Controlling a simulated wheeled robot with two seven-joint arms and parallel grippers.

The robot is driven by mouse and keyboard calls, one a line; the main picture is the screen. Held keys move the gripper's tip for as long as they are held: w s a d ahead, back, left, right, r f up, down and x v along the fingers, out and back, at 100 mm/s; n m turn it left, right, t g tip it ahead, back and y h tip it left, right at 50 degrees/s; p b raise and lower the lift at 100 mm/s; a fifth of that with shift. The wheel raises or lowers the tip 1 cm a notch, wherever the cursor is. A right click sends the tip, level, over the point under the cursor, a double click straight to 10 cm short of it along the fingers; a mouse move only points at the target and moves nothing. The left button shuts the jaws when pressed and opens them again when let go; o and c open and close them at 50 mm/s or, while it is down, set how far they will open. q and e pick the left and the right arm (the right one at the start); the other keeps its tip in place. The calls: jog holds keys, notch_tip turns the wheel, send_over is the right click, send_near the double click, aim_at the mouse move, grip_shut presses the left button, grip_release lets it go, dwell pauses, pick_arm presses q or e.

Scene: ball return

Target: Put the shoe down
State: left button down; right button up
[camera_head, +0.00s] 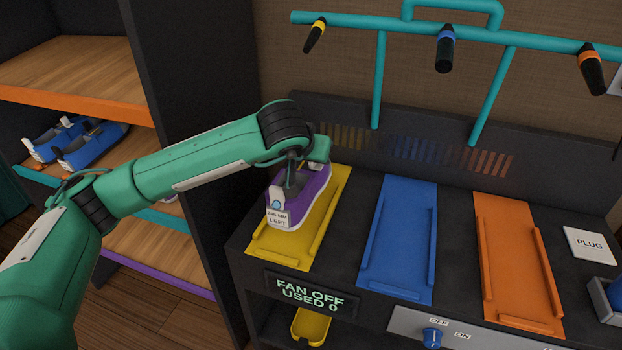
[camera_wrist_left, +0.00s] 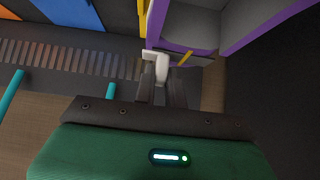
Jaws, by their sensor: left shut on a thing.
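A purple shoe (camera_head: 312,194) with a pale sole and a white label reading LEFT is over the yellow tray (camera_head: 270,249), at the tray's left side. I cannot tell whether its sole touches the tray. My left gripper (camera_head: 291,183) is shut on the shoe from above, at its opening. In the left wrist view, the purple-edged grey shoe (camera_wrist_left: 190,35) is beyond the fingers (camera_wrist_left: 161,92), with a white tab between them. My right gripper is not in view.
Empty blue (camera_head: 399,240) and orange (camera_head: 515,262) trays lie to the right on the dark bench. A teal rail (camera_head: 400,30) with black nozzles hangs above. A shelf with blue shoes (camera_head: 90,145) stands left. A sign (camera_head: 305,292) reads FAN OFF, USED 0.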

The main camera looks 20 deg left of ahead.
aim_at(307, 175)
pick_arm(q)
jog(key=shift+f, duration=3.1)
jog(key=shift+f, duration=0.1)
jog(key=c, duration=1.5)
grip_release()
jog(key=shift+o, duration=0.2)
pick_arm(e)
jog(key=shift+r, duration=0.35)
pick_arm(q)
jog(key=v, duration=0.2)
jog(key=shift+s+r, duration=0.2)
jog(key=shift+r, duration=0.2)
jog(key=v, duration=0.8)
jog(key=shift+s+r, duration=0.4)
jog(key=shift+s, duration=0.1)
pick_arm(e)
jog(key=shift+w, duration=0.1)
